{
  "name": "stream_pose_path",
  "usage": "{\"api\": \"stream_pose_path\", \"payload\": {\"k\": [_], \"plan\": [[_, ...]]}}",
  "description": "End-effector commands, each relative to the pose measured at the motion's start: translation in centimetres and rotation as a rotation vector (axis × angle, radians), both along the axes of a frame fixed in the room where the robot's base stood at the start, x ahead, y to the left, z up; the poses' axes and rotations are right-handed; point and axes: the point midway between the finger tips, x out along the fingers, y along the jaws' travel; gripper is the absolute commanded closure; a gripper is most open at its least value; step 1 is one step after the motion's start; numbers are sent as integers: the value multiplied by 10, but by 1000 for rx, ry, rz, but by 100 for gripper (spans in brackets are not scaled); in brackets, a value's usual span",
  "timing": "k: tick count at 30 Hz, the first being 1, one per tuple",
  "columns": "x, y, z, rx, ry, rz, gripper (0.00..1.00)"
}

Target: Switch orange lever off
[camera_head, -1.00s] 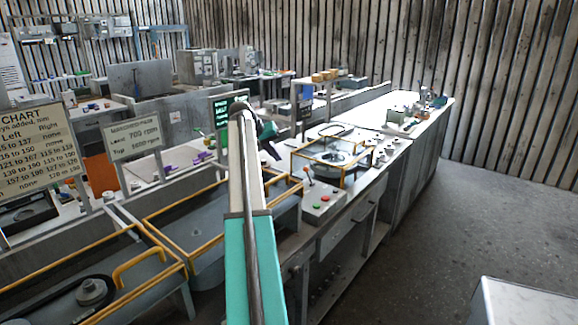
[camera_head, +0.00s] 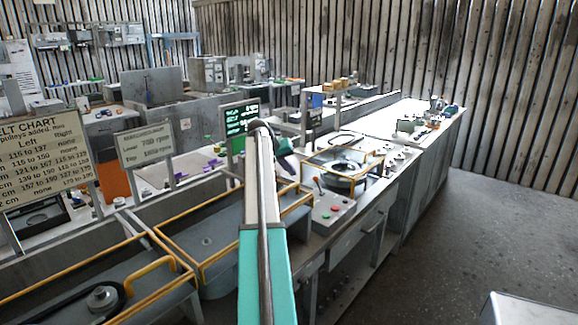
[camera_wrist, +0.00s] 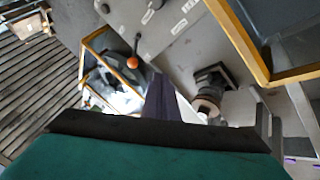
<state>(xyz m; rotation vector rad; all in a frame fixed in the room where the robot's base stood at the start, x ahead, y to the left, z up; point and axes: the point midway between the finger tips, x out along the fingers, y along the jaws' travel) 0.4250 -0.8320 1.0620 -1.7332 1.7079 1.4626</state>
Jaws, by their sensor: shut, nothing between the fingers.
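The orange lever shows in the wrist view as an orange ball knob (camera_wrist: 132,62) on a dark stem, rising from a grey control panel (camera_wrist: 165,22). In the head view the lever (camera_head: 317,182) is small and stands at the left of the grey control box (camera_head: 338,209), which carries several coloured buttons. My gripper (camera_head: 287,163) is at the end of my outstretched arm, up and to the left of the lever in the picture. In the wrist view its dark fingers (camera_wrist: 163,98) are together and empty, apart from the knob. My wrist hides the lower part of that view.
Yellow-railed guards (camera_head: 205,238) line the bench left of the control box. Another yellow-framed unit (camera_head: 345,168) stands just behind it. A belt chart sign (camera_head: 45,165) is at the left. The floor at the right (camera_head: 470,240) is open, with a pale box corner (camera_head: 530,308).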

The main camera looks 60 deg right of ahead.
Motion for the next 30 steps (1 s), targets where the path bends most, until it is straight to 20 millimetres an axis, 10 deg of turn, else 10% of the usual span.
{"api": "stream_pose_path", "payload": {"k": [12, 30], "plan": [[-14, -35, -48, 2, 0, -1, 100], [-50, -54, -43, 0, -1, -1, 100]]}}
